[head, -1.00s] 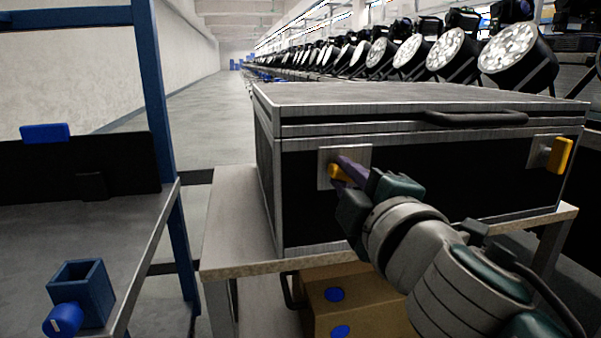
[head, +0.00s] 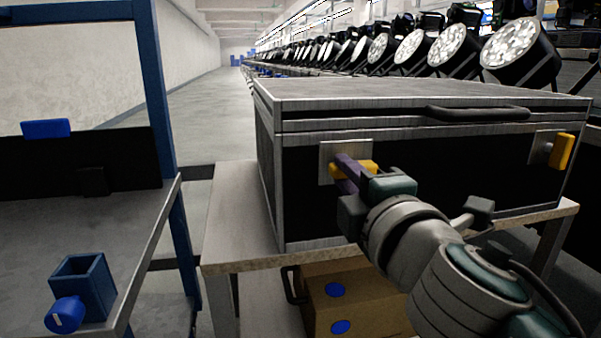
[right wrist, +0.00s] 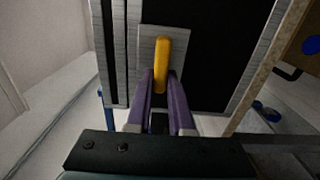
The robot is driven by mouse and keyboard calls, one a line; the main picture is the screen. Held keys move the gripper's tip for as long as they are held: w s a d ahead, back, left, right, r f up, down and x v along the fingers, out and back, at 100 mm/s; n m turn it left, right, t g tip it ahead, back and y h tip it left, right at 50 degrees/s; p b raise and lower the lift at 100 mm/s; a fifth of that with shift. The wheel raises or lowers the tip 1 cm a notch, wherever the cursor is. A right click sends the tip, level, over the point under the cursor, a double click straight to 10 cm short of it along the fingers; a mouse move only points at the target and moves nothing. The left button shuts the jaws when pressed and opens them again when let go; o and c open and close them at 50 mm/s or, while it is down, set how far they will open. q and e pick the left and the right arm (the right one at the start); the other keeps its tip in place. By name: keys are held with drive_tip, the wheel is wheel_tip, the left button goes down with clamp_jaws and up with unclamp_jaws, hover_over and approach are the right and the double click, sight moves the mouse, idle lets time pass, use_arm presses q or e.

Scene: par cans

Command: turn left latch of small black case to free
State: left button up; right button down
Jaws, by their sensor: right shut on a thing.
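The small black case (head: 420,175) with grey metal edges stands on a table, its lid down. Its left latch (head: 370,167) is a yellow handle on a square metal plate (head: 327,165). The handle lies about level, along the lid seam. My right gripper (head: 345,168) is shut on this latch, with its purple fingers hiding the handle's middle in the head view. In the right wrist view the latch (right wrist: 161,60) stands out between and beyond the fingertips (right wrist: 160,88). The right latch (head: 561,151) is yellow and stands roughly upright. My left gripper is not in view.
The table (head: 232,215) has a bare strip left of the case. A cardboard box (head: 370,305) with blue dots sits below. Another bench (head: 120,225) with a blue holder (head: 90,288) is at left. Rows of stage lamps (head: 450,45) stand behind.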

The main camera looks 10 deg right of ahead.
drive_tip(key=c, duration=0.8)
unclamp_jaws()
drive_tip(key=s, duration=1)
drive_tip(key=shift+d+p, duration=0.15)
drive_tip(key=shift+p, duration=0.25)
